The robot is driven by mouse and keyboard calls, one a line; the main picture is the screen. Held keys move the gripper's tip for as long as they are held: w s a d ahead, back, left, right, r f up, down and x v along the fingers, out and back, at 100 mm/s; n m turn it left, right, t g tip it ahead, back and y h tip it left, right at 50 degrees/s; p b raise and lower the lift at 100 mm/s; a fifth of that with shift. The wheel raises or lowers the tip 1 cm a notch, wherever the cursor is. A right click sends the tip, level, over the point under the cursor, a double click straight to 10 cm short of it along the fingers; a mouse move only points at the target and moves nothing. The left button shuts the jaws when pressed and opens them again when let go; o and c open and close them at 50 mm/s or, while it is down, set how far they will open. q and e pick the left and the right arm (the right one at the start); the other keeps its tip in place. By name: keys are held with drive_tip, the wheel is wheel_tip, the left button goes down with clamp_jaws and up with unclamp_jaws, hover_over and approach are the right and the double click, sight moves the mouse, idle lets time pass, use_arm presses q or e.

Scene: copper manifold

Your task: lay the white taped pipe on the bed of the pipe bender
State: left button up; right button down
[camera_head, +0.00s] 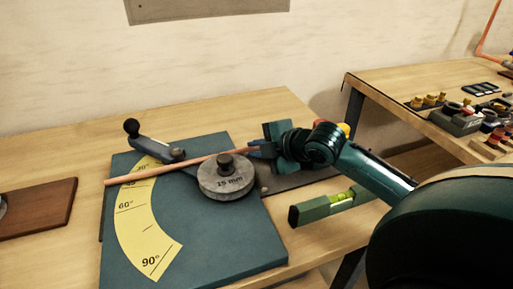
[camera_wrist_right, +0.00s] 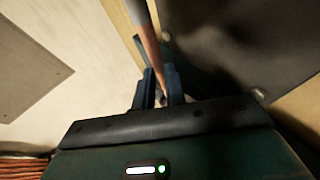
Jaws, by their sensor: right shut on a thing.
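A copper-coloured pipe (camera_head: 140,175) lies across the pipe bender, along the far side of the round grey former marked 19 mm (camera_head: 226,180). In the right wrist view, the pipe (camera_wrist_right: 150,45) runs between the blue fingers of my right gripper (camera_wrist_right: 158,90). My left gripper is out of view.
The bender's lever with a black knob (camera_head: 131,127) stands at the bed's far left. A green spirit level (camera_head: 320,206) is right of the bed. A brown board (camera_head: 38,208) lies at left. A second table (camera_head: 400,80) with fittings stands at right.

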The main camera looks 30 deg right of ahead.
drive_tip(key=c, duration=1.4)
unclamp_jaws()
drive_tip(key=shift+o, duration=0.2)
use_arm(q)
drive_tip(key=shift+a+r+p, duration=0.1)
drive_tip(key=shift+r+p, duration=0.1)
drive_tip(key=shift+p, duration=0.4)
use_arm(e)
drive_tip(key=v, duration=1.3)
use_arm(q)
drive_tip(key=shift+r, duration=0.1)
use_arm(e)
drive_tip(key=shift+r, duration=0.1)
